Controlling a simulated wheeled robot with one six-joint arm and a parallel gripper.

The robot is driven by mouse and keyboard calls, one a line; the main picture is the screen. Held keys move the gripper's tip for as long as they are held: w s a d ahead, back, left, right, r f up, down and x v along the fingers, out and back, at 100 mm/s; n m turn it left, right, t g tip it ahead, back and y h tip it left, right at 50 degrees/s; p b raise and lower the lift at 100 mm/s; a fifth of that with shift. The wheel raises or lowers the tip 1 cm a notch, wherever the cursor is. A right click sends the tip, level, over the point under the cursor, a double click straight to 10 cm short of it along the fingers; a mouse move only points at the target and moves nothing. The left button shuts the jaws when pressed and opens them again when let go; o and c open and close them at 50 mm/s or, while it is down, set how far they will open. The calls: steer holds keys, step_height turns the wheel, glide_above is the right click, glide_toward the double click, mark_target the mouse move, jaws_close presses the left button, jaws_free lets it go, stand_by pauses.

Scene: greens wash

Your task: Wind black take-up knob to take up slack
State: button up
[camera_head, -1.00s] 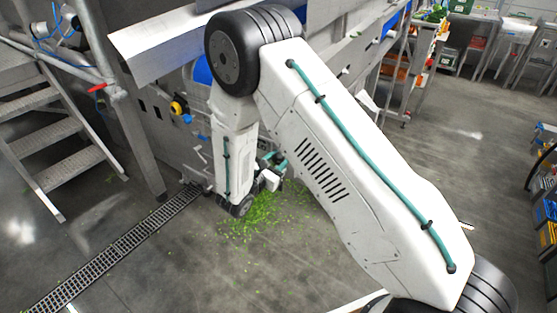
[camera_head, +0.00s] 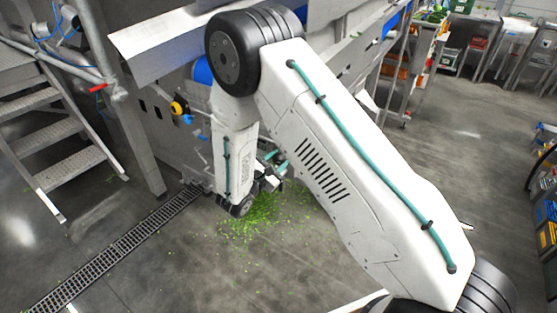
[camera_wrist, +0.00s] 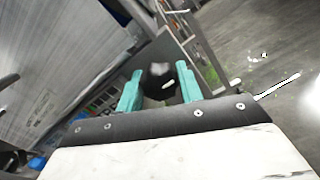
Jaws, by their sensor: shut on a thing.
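The black take-up knob (camera_wrist: 159,83) shows in the wrist view, round and dark with a pale highlight. It sits between the two teal fingers of my gripper (camera_wrist: 159,88), and the gripper is shut on it. In the head view my gripper (camera_head: 272,163) is low beside the machine's grey side panel, partly hidden behind my own arm. The knob cannot be made out in the head view.
The grey machine panel (camera_head: 165,135) carries a yellow and black round switch (camera_head: 179,108). Metal steps (camera_head: 60,140) stand at the left. A floor drain grate (camera_head: 120,245) runs below, with green scraps (camera_head: 250,220) scattered on the floor. Open floor lies at right.

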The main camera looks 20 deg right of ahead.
steer(key=o, duration=1)
steer(key=shift+a, duration=0.1)
steer(key=v, duration=0.7)
steer(key=shift+s+a, duration=0.25)
